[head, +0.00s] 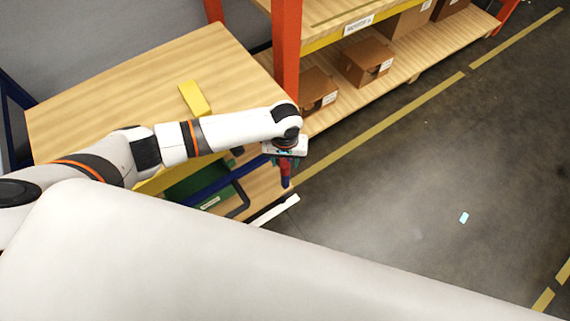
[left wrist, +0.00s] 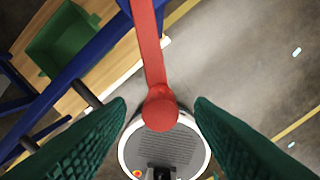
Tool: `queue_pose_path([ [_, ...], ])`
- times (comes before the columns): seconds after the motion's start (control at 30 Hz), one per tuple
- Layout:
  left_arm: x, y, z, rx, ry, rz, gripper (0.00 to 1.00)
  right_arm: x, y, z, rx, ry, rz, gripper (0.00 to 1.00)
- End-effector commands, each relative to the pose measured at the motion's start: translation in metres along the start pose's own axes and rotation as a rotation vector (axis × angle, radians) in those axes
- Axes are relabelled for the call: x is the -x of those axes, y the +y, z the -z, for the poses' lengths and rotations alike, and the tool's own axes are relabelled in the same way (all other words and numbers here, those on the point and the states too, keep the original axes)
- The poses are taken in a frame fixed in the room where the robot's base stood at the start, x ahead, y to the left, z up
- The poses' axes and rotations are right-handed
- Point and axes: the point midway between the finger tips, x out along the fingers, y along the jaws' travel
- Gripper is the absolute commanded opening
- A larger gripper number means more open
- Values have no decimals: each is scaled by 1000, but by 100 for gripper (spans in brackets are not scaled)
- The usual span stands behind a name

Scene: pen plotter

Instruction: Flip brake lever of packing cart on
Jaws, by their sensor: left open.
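The packing cart (head: 120,75) has a wooden top and a blue frame and stands at the left in the head view. Its red brake lever (head: 286,171) is at the cart's right end, partly hidden under my left gripper (head: 285,158). In the left wrist view the lever (left wrist: 151,50) comes down from the top edge and ends in a round red knob (left wrist: 160,108). The green fingers of my left gripper (left wrist: 160,112) are open, one on each side of the knob, with gaps on both sides. My right gripper is not in view.
A yellow block (head: 194,98) lies on the cart top. A green bin (left wrist: 68,42) is on the lower shelf. An orange-post rack (head: 286,50) with cardboard boxes (head: 365,62) stands behind.

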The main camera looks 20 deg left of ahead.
Motion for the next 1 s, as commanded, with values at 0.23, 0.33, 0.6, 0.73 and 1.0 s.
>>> queue_pose_path([
  [0.23,-28,0,0,-1,1,-1,49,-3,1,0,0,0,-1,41],
  [0.33,-30,0,0,-2,0,0,49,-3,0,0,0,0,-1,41],
  [0.6,-31,0,0,-2,0,1,44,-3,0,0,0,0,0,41],
  [0.73,-30,0,0,-2,0,1,22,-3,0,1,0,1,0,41],
  [1.0,-30,0,0,-1,0,1,0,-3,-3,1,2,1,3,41],
])
